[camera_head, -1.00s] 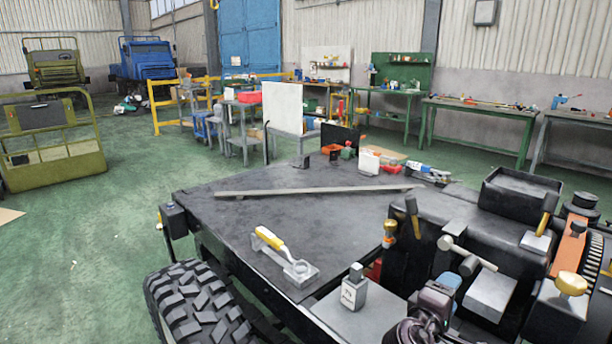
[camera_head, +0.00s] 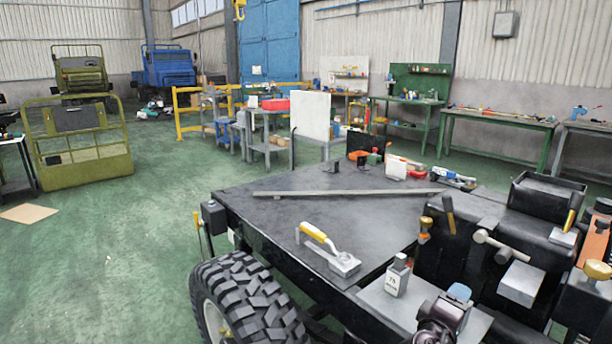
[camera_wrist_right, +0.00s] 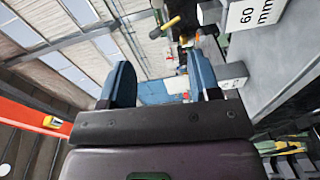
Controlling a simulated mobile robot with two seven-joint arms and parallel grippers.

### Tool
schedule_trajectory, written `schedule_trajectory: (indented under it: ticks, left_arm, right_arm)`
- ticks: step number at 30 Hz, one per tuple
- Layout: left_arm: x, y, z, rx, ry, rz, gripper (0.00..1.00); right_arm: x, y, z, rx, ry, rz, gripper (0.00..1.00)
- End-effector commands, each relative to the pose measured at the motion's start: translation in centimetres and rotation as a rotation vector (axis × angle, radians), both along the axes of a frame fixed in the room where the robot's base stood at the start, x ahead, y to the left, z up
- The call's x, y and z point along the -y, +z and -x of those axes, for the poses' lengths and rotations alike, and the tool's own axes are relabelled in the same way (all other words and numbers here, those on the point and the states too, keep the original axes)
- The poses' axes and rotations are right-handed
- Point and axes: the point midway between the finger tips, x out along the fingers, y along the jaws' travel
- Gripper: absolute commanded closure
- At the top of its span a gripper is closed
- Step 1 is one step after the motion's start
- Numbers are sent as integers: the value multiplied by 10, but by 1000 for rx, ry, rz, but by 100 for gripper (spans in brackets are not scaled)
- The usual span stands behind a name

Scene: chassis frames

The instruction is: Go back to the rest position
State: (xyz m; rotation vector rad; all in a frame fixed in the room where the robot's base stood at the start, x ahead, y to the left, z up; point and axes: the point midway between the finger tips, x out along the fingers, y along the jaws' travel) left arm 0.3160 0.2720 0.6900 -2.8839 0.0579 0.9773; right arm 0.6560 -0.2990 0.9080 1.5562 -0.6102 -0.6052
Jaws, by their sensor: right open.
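My right gripper (camera_head: 458,293) shows at the lower right of the head view, with a dark purple-grey body and a blue finger, over the right front part of the chassis. In the right wrist view the two blue fingers of the right gripper (camera_wrist_right: 161,82) stand wide apart with nothing between them. My left gripper is in neither view. The black chassis (camera_head: 330,215) fills the lower right of the head view.
A yellow-handled tool (camera_head: 328,250), a small grey labelled block (camera_head: 397,276) and a long bar (camera_head: 345,192) lie on the chassis. A large tyre (camera_head: 250,300) stands at its front. A block marked 60 mm (camera_wrist_right: 245,15) is near the right gripper.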

Motion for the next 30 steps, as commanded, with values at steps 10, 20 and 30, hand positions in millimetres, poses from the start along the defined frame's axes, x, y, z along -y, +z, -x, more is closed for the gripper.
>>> schedule_trajectory:
  ticks: [10,20,30]
  left_arm:
    - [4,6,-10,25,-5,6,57]
    - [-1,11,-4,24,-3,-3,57]
    - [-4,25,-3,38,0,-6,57]
  right_arm:
    - [-43,-6,-7,213,317,-477,43]
    - [-61,-61,76,285,488,-1033,43]
    - [-54,-118,197,234,412,-1376,43]
